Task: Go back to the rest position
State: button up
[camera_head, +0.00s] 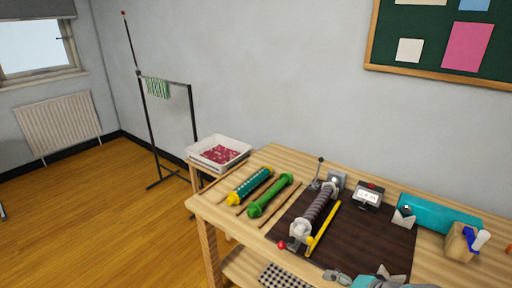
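A grey and teal shape at the bottom edge of the head view, over the table's front side, looks like part of my arm. It is cut off by the frame. A small grey piece beside it may be my gripper (337,277), but I cannot make out its fingers or whether it holds anything. The wooden table (209,211) stands in front of me.
A yellow stick (323,226) lies by the ribbed roller. A small display box (369,195), a teal box (438,213) and a wooden holder (460,243) stand toward the back and right. A white tray (219,149) stands beyond the table's left end.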

jog(key=s+a+f+n+t+h, duration=0.2)
jog(key=s+f+t+h, duration=0.15)
jog(key=s+f, duration=1.05)
jog(key=s+r+n+t, duration=0.2)
jog(key=s+r, duration=0.3)
jog(key=s, duration=0.6)
jog(key=s+r+n+t, duration=0.1)
jog(key=s+r+n, duration=0.3)
jog(key=s, duration=0.8)
jog(key=shift+s+r+n+t+h, duration=0.2)
jog(key=shift+r+n+t+h, duration=0.2)
jog(key=shift+r, duration=0.45)
jog(key=shift+a, duration=0.1)
